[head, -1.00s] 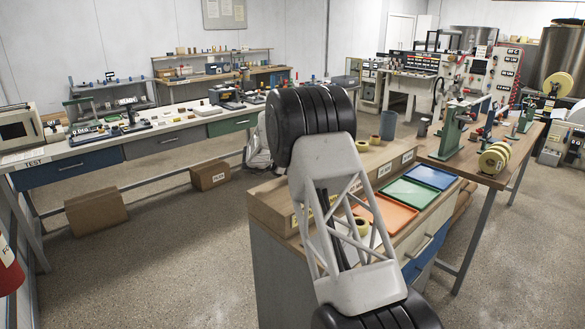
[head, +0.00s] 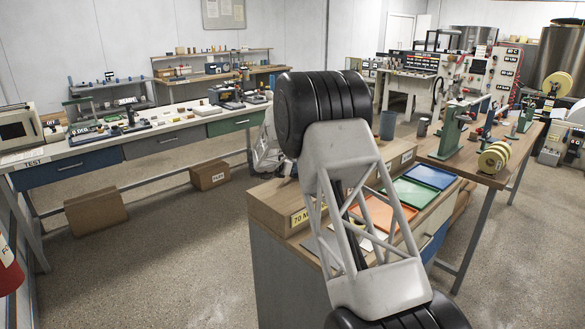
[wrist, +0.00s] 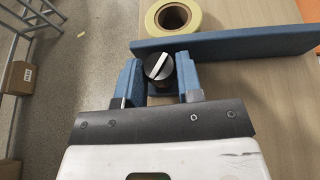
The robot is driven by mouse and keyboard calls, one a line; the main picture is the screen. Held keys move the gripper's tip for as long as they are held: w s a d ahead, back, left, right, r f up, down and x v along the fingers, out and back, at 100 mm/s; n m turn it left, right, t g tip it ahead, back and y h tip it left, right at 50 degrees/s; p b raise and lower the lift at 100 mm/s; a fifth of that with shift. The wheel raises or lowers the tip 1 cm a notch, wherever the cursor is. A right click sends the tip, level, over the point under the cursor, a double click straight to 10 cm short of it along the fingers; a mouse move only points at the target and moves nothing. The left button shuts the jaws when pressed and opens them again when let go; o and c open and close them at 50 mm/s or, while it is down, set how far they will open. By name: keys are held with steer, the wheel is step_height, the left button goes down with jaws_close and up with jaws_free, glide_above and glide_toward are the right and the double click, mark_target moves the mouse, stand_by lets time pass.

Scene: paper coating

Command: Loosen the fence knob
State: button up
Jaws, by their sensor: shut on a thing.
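In the wrist view, the fence knob (wrist: 158,66) is round and black with a white pointer line, slanted up to the right. It sits at the near side of the long blue fence (wrist: 240,42), close to the fence's left end. My gripper (wrist: 158,73) has one blue finger on each side of the knob and is shut on it. Part of the knob's base is hidden between the fingers. In the head view, my arm hides the gripper, knob and fence.
A yellow tape roll (wrist: 195,18) lies on the wooden bench top just beyond the fence. The bench top right of my gripper is clear. In the head view, orange, green (head: 411,193) and blue (head: 430,177) trays lie on the bench, beside a worktable with green-framed equipment (head: 452,137).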

steer(key=shift+r+n+t+y, duration=0.1)
steer(key=shift+n+t+y, duration=0.2)
steer(key=shift+n+y, duration=0.25)
steer(key=o, duration=0.6)
steer(key=shift+o, duration=0.2)
steer(key=shift+s, duration=0.1)
steer(key=shift+v, duration=3.85)
steer(key=shift+o, duration=0.2)
